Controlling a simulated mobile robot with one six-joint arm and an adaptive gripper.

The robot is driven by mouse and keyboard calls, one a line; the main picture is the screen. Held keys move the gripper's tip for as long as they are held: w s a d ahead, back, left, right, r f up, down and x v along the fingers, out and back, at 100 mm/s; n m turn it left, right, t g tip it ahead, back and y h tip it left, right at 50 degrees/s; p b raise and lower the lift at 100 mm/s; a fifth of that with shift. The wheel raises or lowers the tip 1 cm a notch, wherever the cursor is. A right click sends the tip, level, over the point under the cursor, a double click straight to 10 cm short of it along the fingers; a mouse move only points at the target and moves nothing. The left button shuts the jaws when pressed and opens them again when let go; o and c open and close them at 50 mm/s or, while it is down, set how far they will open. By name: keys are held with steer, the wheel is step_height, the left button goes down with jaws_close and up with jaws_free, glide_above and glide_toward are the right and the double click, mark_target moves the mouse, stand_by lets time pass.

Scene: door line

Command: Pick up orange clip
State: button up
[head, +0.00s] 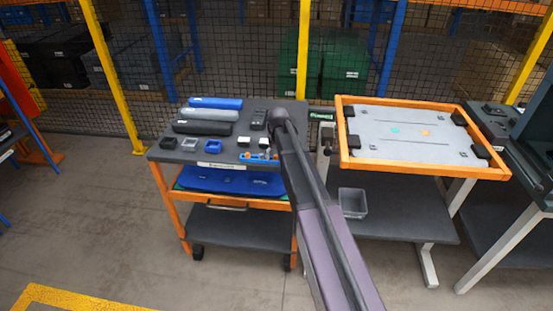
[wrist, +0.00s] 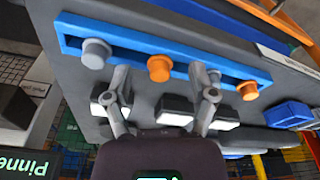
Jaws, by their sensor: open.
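A blue rail (wrist: 150,40) lies on the dark cart top and holds a row of small clips. One orange clip (wrist: 160,68) is near the middle of the row in the wrist view, and a second orange clip (wrist: 247,91) is near the right end. Grey clips (wrist: 95,54) stand in the rail too. My gripper (wrist: 162,86) is open and empty, its two fingers on either side of the middle orange clip. I cannot tell how far the fingertips are from it. In the head view the gripper is mostly hidden behind my arm.
The cart top (head: 168,152) also bears blue, grey and black long cases (head: 216,103) and small boxes (head: 212,141). To the right stands an orange-framed table (head: 390,125) with a grey bin (head: 353,202) below. A mesh fence runs behind. The floor in front is clear.

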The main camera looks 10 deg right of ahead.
steer(key=c, duration=0.8)
steer(key=shift+r, duration=0.15)
steer(key=shift+c, duration=0.7)
step_height(320, 180, up, 3)
steer(key=p, duration=0.3)
steer(key=shift+f, duration=0.2)
steer(key=shift+c, duration=0.3)
steer(key=s+d+r+p, duration=0.1)
steer(key=s+r+p, duration=0.1)
steer(key=s, duration=1.4)
steer(key=shift+d, duration=0.1)
jaws_close()
